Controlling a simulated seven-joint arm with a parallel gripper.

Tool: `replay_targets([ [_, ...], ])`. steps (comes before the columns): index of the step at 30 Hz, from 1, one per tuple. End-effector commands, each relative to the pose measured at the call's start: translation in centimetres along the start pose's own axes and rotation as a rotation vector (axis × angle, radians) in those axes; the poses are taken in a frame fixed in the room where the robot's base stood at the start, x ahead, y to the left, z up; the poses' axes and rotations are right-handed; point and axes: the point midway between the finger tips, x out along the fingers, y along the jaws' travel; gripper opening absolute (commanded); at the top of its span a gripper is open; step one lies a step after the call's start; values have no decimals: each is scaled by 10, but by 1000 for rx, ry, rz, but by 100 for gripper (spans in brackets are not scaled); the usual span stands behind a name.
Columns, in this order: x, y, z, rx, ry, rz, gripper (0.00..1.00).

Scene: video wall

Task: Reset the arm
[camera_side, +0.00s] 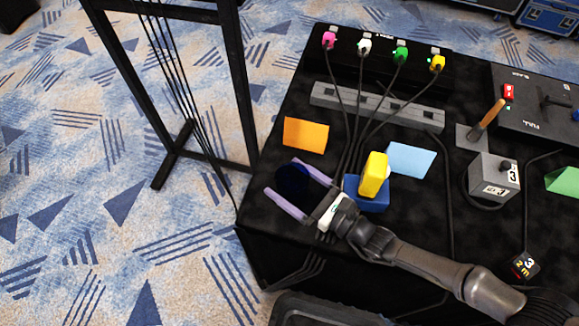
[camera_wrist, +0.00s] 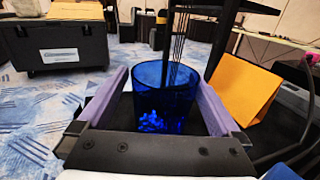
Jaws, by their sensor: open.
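My gripper (camera_side: 282,175) is open at the table's left edge, its two pale purple fingers pointing up and left. A dark blue see-through cup (camera_side: 293,181) stands between the fingers. In the wrist view the cup (camera_wrist: 165,92) is upright, with small bright blue pieces near its bottom. My gripper (camera_wrist: 161,76) has a finger on each side of it there. A gap shows on the cup's left; I cannot tell whether the right finger touches it.
An orange folded card (camera_side: 305,135) stands just beyond the cup. A yellow block (camera_side: 374,175) rests on a blue block (camera_side: 366,193) beside my wrist, near a light blue card (camera_side: 409,160). Cables run from colored plugs (camera_side: 400,54). A black frame (camera_side: 240,90) stands left of the table.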

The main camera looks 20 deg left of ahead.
Motion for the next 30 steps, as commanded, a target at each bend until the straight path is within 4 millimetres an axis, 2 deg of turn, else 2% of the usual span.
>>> replay_targets([
  [3,0,0,19,0,0,1,100],
  [10,0,1,45,0,0,1,100],
  [25,1,-1,59,-11,-2,5,100],
  [28,4,-7,82,-70,-21,33,100],
  [30,6,-13,107,-144,-39,67,100],
])
